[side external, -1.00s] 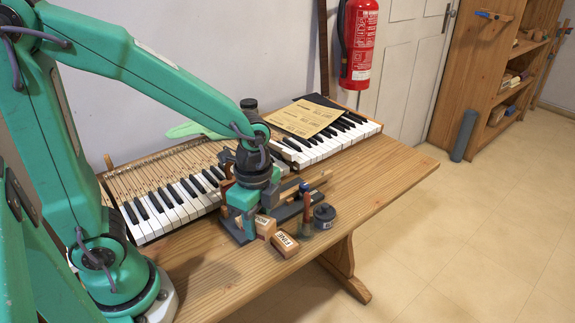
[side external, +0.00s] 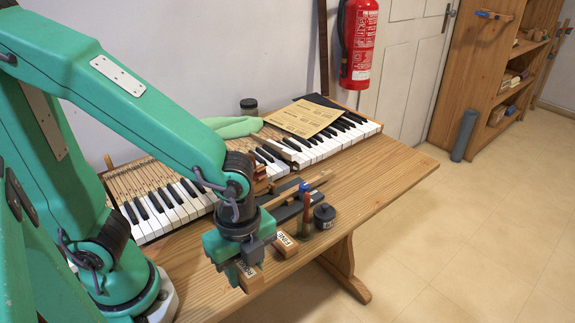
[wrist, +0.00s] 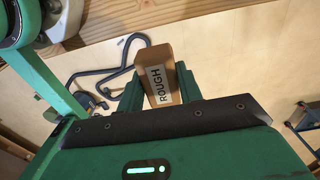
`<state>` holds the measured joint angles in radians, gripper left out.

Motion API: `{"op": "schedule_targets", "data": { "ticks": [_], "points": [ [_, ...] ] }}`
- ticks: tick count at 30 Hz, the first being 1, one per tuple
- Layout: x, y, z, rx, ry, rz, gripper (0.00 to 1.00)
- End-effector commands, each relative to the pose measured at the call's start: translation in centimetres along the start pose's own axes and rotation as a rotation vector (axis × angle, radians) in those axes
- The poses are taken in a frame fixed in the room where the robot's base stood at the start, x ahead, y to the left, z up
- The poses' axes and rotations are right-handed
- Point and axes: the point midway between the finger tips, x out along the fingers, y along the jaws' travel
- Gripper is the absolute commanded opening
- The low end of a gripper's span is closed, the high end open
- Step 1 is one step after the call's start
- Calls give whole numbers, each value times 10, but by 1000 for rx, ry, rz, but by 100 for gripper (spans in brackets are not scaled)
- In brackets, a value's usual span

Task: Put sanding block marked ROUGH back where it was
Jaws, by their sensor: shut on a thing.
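My gripper (side external: 241,272) is shut on the sanding block marked ROUGH (side external: 252,283), a brown wooden block with a pale label. It is held in the air near the bench's front edge. In the wrist view the block (wrist: 158,56) sits between the two green fingers of my gripper (wrist: 160,88), its ROUGH label facing the camera, with pale floor behind it. A second wooden block (side external: 284,243), with a partly readable label that seems to say FINE, stands on the bench to the right of my gripper.
A dark round jar (side external: 324,216), a tool with a red handle (side external: 307,199) and a dark tray (side external: 285,212) are close by. Piano keys (side external: 165,215) lie behind, with paper sheets (side external: 303,117) and a green cloth (side external: 235,126). The bench (side external: 385,185) is clear at right.

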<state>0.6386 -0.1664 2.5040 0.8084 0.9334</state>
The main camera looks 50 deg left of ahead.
Motion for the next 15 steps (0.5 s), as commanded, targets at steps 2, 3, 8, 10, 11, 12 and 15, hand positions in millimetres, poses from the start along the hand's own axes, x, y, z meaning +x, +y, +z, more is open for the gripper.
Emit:
{"op": "schedule_targets", "data": {
  "ticks": [2,3,8,10,11,12,15],
  "points": [
    [1,-1,1,-1,0,1,11],
    [2,-2,2,-2,-1,1,11],
    [8,-9,10,-5,-1,1,11],
    [12,-13,15,-6,-1,3,11],
    [14,-15,17,-7,-1,3,11],
    [16,-18,20,-7,-1,2,11],
    [23,-26,29,-7,0,2,11]
  ]
}}
